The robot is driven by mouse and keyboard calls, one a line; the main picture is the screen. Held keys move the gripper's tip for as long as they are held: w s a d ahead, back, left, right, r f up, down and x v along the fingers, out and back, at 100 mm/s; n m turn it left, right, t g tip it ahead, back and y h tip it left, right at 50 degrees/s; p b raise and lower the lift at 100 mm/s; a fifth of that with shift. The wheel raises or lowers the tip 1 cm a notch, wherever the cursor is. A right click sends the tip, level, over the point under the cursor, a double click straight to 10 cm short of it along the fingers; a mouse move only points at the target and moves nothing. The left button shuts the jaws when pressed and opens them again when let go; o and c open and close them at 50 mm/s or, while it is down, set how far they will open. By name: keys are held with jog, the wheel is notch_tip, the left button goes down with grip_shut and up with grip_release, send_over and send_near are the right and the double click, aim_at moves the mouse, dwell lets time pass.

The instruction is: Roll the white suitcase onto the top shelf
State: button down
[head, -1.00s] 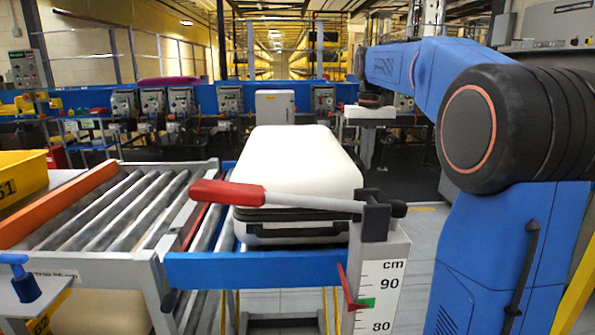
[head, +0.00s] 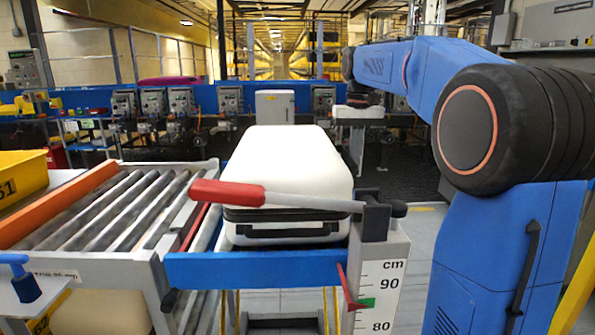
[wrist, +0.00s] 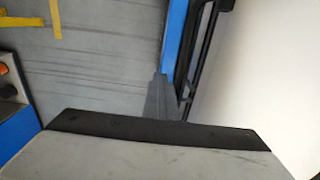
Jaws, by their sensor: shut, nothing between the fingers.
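The white suitcase (head: 285,165) lies flat on the blue-framed lift platform (head: 255,268), its black-handled side facing me. It also shows at the right of the wrist view (wrist: 275,70). The top shelf (head: 115,215) is a deck of metal rollers just left of the platform, at about the same height. My gripper (head: 360,112) is beyond the suitcase's far right side; its broad grey, black-edged end (wrist: 155,145) fills the bottom of the wrist view, close to the suitcase. It is shut and holds nothing. Whether it touches the suitcase is unclear.
A red-handled lever (head: 270,198) crosses in front of the suitcase from a post with a cm scale (head: 375,290); its red pointer is at a green mark below 90. An orange rail (head: 60,205) edges the shelf's left side. A yellow bin (head: 20,175) stands farther left. The shelf rollers are empty.

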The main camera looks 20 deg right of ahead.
jog(key=w+a, duration=0.2)
jog(key=a, duration=0.7)
jog(key=shift+w, duration=0.3)
dwell(1.7)
jog(key=shift+a, duration=0.1)
send_near(327, 140)
jog(key=shift+w+d+f, duration=0.5)
jog(key=shift+d, duration=0.2)
jog(key=shift+w+d+f, duration=0.45)
jog(key=shift+d, duration=0.2)
dwell(0.8)
jog(key=shift+f, duration=0.1)
jog(key=a+f, duration=0.1)
jog(key=f, duration=0.1)
jog(key=s+f, duration=0.1)
jog(key=f, duration=0.2)
jog(key=a+f, duration=0.1)
jog(key=f, duration=0.1)
jog(key=shift+s+a+f, duration=0.2)
jog(key=shift+s+a, duration=0.15)
jog(key=shift+s, duration=0.05)
notch_tip(327, 140, down, 6)
jog(key=shift+f, duration=0.2)
dwell(0.5)
